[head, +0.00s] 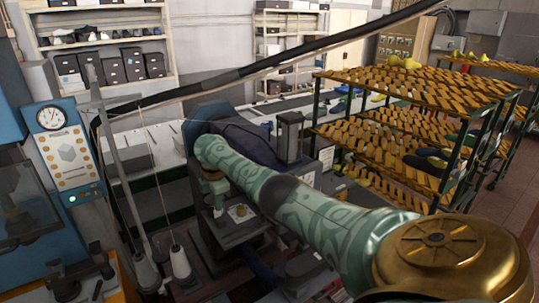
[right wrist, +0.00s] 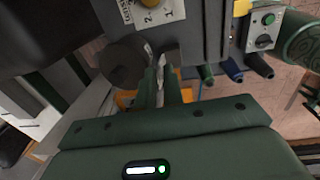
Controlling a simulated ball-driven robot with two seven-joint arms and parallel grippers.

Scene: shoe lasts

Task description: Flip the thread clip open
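My right arm reaches from the lower right of the head view to the machine in the middle. Its gripper (head: 218,203) points down at the dark sewing machine (head: 228,228). In the right wrist view the two green fingers of the right gripper (right wrist: 161,88) stand a little apart. A thin pale metal piece shows between them; I cannot tell if it is the thread clip or if it is held. The thread clip cannot be made out for sure in either view. My left gripper is not in view.
A round dark knob (right wrist: 125,62) is close left of the fingers. A control box with a green button (right wrist: 262,25) is at the upper right. Racks of shoe lasts (head: 420,90) stand at right.

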